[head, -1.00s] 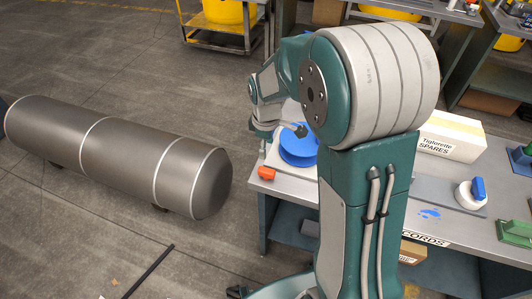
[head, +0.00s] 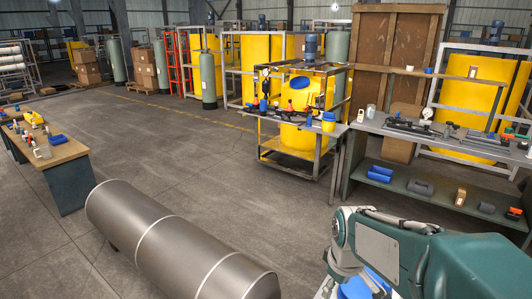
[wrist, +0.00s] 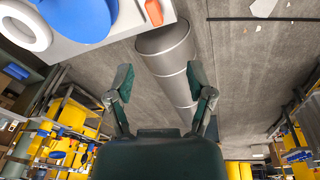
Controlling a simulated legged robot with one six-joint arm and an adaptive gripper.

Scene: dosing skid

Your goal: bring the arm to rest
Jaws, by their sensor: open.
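My gripper (wrist: 162,82) shows in the wrist view with its two dark green fingers spread apart and nothing between them. A grey cylindrical tank (wrist: 170,48) lies on the floor beyond the fingers, clear of them. In the head view my teal and grey arm (head: 400,255) fills the lower right corner. The gripper cannot be made out there. A blue round object (head: 357,287) is partly hidden beneath the arm.
The tank (head: 175,245) lies at the front left in the head view. A workbench (head: 60,152) stands at left, and a shelved bench (head: 400,133) at right. A yellow tank skid (head: 300,140) stands behind. In the wrist view a blue disc (wrist: 80,15) and orange block (wrist: 153,12) are near the gripper.

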